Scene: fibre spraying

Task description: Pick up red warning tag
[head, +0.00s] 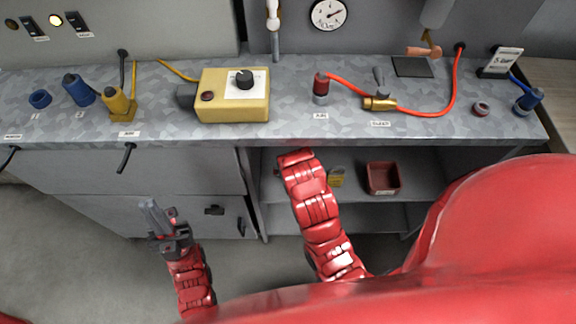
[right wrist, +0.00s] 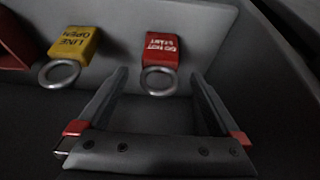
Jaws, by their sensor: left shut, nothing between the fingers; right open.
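The red warning tag (right wrist: 162,48), with white lettering and a metal ring (right wrist: 158,80), shows in the right wrist view on the grey shelf. My right gripper (right wrist: 160,84) is open. In that picture its two fingers point toward the tag, one on each side of its ring, with nothing held. In the head view the right gripper and the red tag are hidden; my right arm reaches toward the shelf below the counter. My left gripper (head: 153,215) is shut and empty, in front of the cabinet at the lower left.
A yellow tag (right wrist: 74,42) with a ring lies left of the red one; it also shows on the shelf in the head view (head: 336,178). A red bin (head: 383,178) stands beside it. The counter (head: 225,145) above carries a yellow control box (head: 232,96), hoses and connectors.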

